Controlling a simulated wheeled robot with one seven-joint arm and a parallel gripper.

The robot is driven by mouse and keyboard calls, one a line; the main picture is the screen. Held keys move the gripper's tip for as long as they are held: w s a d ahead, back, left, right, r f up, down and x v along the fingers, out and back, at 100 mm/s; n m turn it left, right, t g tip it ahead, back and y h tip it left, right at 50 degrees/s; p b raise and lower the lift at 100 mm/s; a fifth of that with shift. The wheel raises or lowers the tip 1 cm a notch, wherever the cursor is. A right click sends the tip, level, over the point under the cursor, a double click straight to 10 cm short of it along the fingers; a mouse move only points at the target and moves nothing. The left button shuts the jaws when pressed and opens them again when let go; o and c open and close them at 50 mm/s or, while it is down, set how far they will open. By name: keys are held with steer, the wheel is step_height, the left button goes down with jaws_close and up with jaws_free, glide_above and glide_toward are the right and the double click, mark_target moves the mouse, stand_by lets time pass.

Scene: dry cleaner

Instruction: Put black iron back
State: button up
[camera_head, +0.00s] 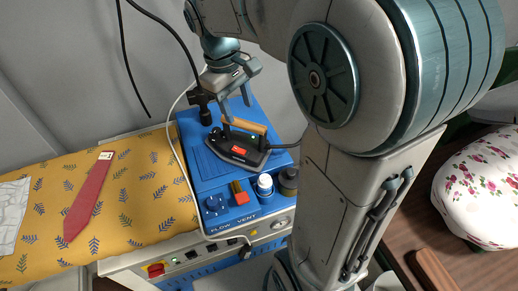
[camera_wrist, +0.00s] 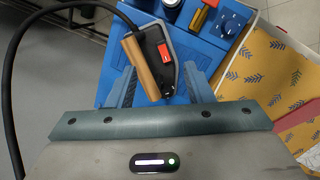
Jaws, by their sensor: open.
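The black iron (camera_head: 238,149) has a wooden handle and a red patch, and a cord runs from it. It rests on the blue station top (camera_head: 198,168) in the head view. In the wrist view the black iron (camera_wrist: 165,62) shows between and beyond my fingers, its wooden handle pointing toward me. My gripper (camera_head: 236,108) is open, above the iron's handle. In the wrist view my gripper (camera_wrist: 158,88) has its two blue fingers apart, on either side of the handle end. I cannot tell whether they touch it.
A white bottle (camera_head: 265,186), a dark jar (camera_head: 288,180) and a blue knob (camera_head: 214,204) stand near the station's front. A yellow patterned ironing surface (camera_head: 120,200) with a red tie (camera_head: 86,200) is at left. A floral cushion (camera_head: 482,186) lies at right. Hanging cables pass near the arm.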

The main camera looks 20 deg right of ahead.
steer(key=s+f+m+t+y, duration=0.1)
steer(key=s+f+m+t, duration=0.1)
steer(key=s, duration=0.4)
steer(key=s+f+m+t, duration=0.1)
steer(key=s+m, duration=0.2)
steer(key=s, duration=0.4)
steer(key=shift+d+f+m+t+y, duration=0.25)
steer(key=shift+f+m+t+y, duration=0.05)
steer(key=shift+f+t+y, duration=0.1)
steer(key=shift+s, duration=0.1)
